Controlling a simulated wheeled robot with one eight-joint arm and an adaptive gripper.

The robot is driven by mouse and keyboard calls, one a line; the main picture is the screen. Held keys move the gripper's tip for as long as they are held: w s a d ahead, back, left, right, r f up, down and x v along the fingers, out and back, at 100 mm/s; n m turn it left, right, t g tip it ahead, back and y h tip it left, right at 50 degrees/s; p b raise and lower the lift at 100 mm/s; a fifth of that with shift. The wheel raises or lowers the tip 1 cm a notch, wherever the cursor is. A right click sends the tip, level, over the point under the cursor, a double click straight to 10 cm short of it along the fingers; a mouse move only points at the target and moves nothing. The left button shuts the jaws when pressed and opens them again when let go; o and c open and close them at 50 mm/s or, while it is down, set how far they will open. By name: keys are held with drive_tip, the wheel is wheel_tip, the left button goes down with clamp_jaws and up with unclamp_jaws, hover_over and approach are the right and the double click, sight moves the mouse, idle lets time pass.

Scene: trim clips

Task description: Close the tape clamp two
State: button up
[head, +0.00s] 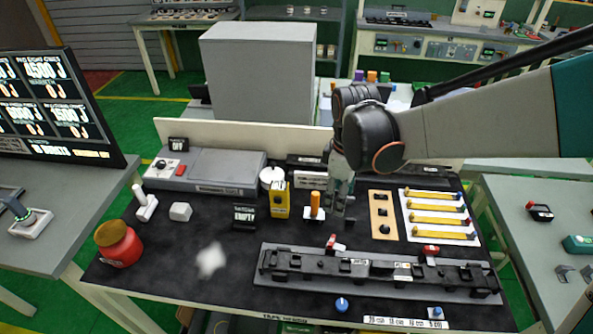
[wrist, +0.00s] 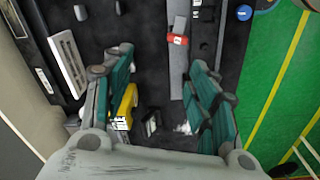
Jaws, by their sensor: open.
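A long black fixture (head: 385,270) lies on a grey base on the dark bench mat. It carries two red-topped clamps, a left one (head: 331,241) and a right one (head: 431,250); I cannot tell which is numbered two. My gripper (head: 342,205) hangs behind the fixture, near the left clamp and apart from it. In the wrist view my gripper (wrist: 162,65) has its green-padded fingers spread with nothing held. One red clamp (wrist: 177,39) shows beyond and between the fingers, on the grey base strip. The clamp's exact lever angle is too small to tell.
An orange-topped post (head: 315,203) and a yellow box (head: 279,198) stand left of my gripper. A wooden plate (head: 382,215) and a white tray of yellow strips (head: 438,233) lie right. A blue knob (head: 341,304) sits before the fixture.

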sight(332, 239)
drive_tip(key=s+f+b, duration=0.1)
drive_tip(key=f+b, duration=0.2)
drive_tip(key=f, duration=0.2)
drive_tip(key=f+b, duration=0.3)
drive_tip(key=f, duration=0.1)
drive_tip(key=s+f+b, duration=0.1)
drive_tip(key=f+b, duration=0.3)
drive_tip(key=f, duration=0.1)
drive_tip(key=shift+s+a+f, duration=0.2)
drive_tip(key=shift+s+f, duration=0.1)
drive_tip(key=c, duration=1.1)
